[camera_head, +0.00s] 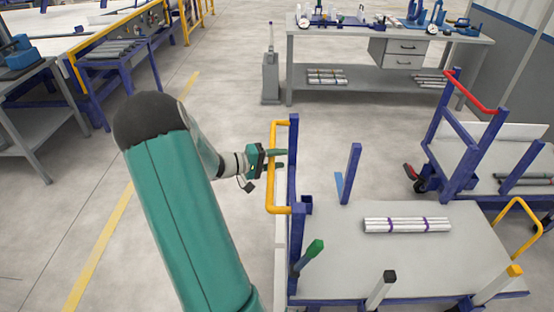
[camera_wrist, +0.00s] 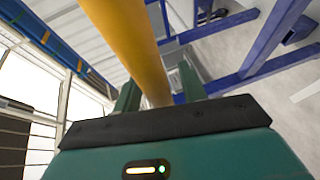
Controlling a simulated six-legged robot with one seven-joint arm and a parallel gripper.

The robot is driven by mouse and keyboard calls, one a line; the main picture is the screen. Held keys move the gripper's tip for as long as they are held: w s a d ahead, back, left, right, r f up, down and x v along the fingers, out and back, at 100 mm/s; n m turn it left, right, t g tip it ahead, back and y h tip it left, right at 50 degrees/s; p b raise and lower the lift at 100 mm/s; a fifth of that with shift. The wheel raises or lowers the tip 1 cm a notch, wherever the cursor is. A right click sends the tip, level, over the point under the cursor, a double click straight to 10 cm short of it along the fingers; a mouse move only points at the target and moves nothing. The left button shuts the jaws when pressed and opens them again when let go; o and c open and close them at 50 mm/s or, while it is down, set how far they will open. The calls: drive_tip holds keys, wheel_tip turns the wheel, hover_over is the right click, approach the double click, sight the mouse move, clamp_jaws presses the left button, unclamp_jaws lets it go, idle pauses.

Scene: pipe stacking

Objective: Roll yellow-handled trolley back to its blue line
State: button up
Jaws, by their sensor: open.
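The yellow-handled trolley has a grey deck (camera_head: 470,240), blue uprights and a yellow handle (camera_head: 272,195) at its left end. A bundle of silver pipes (camera_head: 408,225) with purple bands lies on the deck. My gripper (camera_head: 279,157) is at the upright part of that handle. In the wrist view, the yellow bar (camera_wrist: 128,35) passes between the two open fingers of my gripper (camera_wrist: 160,90); I cannot tell whether they touch it. A short blue strip (camera_head: 339,187) shows on the floor behind the trolley; I cannot tell whether it is the blue line.
A red-handled trolley (camera_head: 470,95) stands close at the right. A grey workbench (camera_head: 385,85) with tools stands at the back. Floor with a yellow stripe (camera_head: 110,235) is open at the left.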

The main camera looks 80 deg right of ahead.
clamp_jaws()
drive_tip(key=shift+s, duration=0.1)
idle(0.3)
